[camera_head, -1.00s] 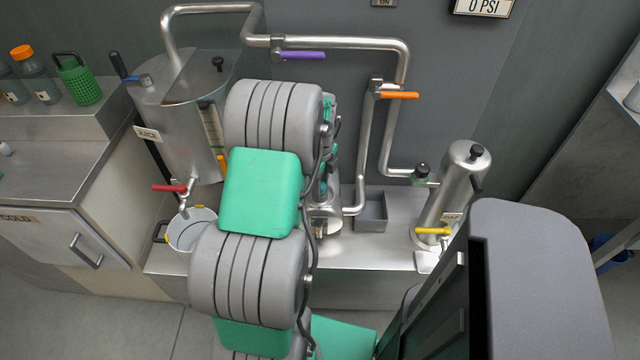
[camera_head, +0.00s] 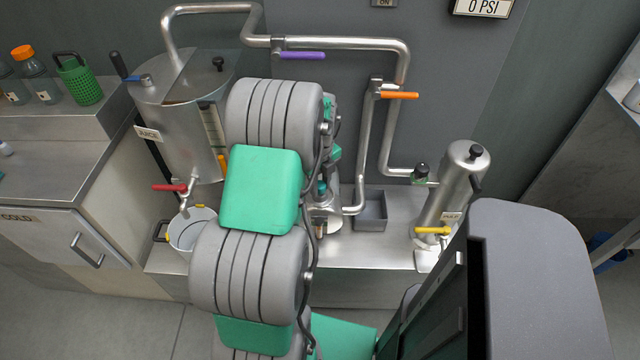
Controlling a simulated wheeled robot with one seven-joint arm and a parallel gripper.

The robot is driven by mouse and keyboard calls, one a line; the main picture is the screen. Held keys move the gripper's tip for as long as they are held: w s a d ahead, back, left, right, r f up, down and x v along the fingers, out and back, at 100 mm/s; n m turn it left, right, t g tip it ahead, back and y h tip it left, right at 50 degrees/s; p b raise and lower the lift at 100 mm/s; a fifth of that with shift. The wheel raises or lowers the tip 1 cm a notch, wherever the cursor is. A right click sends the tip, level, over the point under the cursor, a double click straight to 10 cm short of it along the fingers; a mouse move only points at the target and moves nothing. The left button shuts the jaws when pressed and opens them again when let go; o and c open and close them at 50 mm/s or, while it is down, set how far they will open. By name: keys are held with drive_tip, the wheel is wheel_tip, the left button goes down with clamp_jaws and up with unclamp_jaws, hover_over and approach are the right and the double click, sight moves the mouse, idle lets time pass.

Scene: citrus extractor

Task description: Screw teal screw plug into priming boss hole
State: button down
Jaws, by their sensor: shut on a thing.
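A metal pump-like body (camera_head: 326,207) stands on the steel counter, directly behind my arm. My gripper (camera_head: 322,183) is at its top, mostly hidden by my grey and green arm links. A small teal piece, which looks like the teal screw plug (camera_head: 321,188), shows at the fingertips, and the gripper is shut on it. The priming boss hole is hidden, so I cannot tell whether the plug is above it or in it.
A steel juice tank (camera_head: 180,110) and a bucket (camera_head: 192,230) stand at left. A grey bin (camera_head: 371,212) and a steel canister (camera_head: 452,190) with a yellow handle (camera_head: 432,231) stand at right. Pipes with purple (camera_head: 302,55) and orange (camera_head: 399,95) handles run behind.

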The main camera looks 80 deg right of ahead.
drive_tip(key=shift+m, duration=1.3)
drive_tip(key=c, duration=1.3)
unclamp_jaws()
drive_tip(key=shift+o, duration=0.2)
drive_tip(key=shift+n+p, duration=0.3)
drive_tip(key=shift+n, duration=2.3)
drive_tip(key=shift+n, duration=2.6)
